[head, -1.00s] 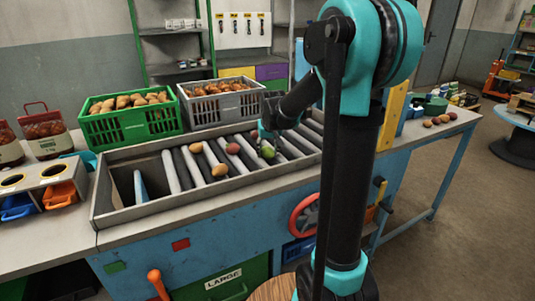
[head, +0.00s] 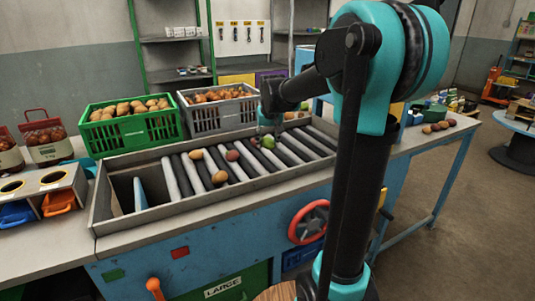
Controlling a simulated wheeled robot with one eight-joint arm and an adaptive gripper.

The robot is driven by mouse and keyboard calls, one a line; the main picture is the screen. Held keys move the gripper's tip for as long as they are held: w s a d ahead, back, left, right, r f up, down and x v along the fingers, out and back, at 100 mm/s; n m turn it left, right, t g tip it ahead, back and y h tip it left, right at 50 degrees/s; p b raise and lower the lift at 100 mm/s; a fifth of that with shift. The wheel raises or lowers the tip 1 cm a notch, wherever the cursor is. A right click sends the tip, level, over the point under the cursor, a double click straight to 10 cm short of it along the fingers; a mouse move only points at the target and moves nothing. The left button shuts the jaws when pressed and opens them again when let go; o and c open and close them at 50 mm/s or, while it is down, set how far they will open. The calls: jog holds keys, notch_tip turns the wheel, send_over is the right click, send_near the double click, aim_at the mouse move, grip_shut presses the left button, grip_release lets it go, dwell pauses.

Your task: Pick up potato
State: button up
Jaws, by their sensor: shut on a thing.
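The potatoes lie on the roller bed (head: 150,215) of the sorting table. A tan potato (head: 196,154), a reddish potato (head: 232,155) and a yellowish potato (head: 219,176) rest on the rollers. A greenish potato (head: 268,142) is at the tip of my gripper (head: 269,132), which is shut on it and holds it just above the rollers. The fingers are small and dark here, and partly hide the potato's top.
A green crate (head: 131,129) and a grey crate (head: 220,118), both filled with potatoes, stand behind the roller bed. Bagged potatoes (head: 47,140) stand at left. Several loose potatoes (head: 436,127) lie at the table's right end. A red handwheel (head: 309,222) sticks out in front.

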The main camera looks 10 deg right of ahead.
aim_at(267, 138)
notch_tip(267, 138, up, 13)
jog(key=shift+f, duration=0.15)
dwell(0.4)
